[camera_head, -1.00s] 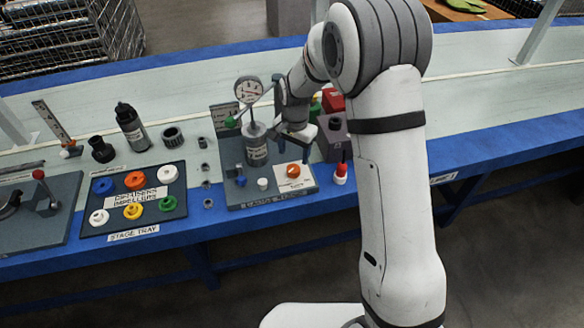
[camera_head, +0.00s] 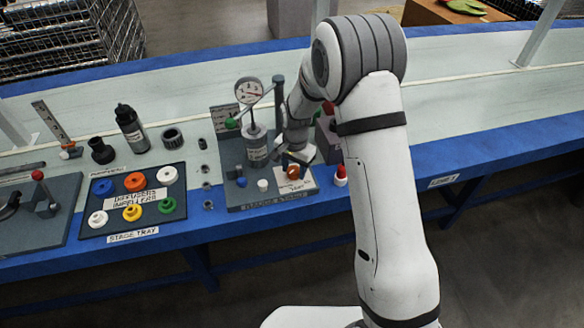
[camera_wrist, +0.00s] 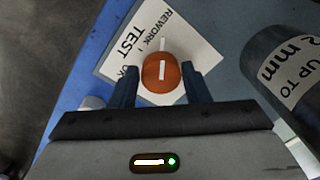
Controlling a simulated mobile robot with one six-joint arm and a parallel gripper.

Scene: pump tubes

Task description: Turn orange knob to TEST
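The orange knob (camera_wrist: 162,74) sits on a white label card (camera_wrist: 200,52) in the wrist view, with a white pointer line on its top. The words REWORK and TEST show on the card; a third word is partly hidden. My gripper (camera_wrist: 166,82) is open, with one dark finger on each side of the knob and a visible gap to each. In the head view my gripper (camera_head: 296,162) is low over the orange knob (camera_head: 293,172), which is partly covered by it. Whether the fingers are down at the knob's height is hard to tell.
A cylinder with a gauge (camera_head: 249,90) stands left of my gripper. A dark cylinder (camera_wrist: 285,70) is close at right in the wrist view. The stage tray (camera_head: 150,218) lies further left.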

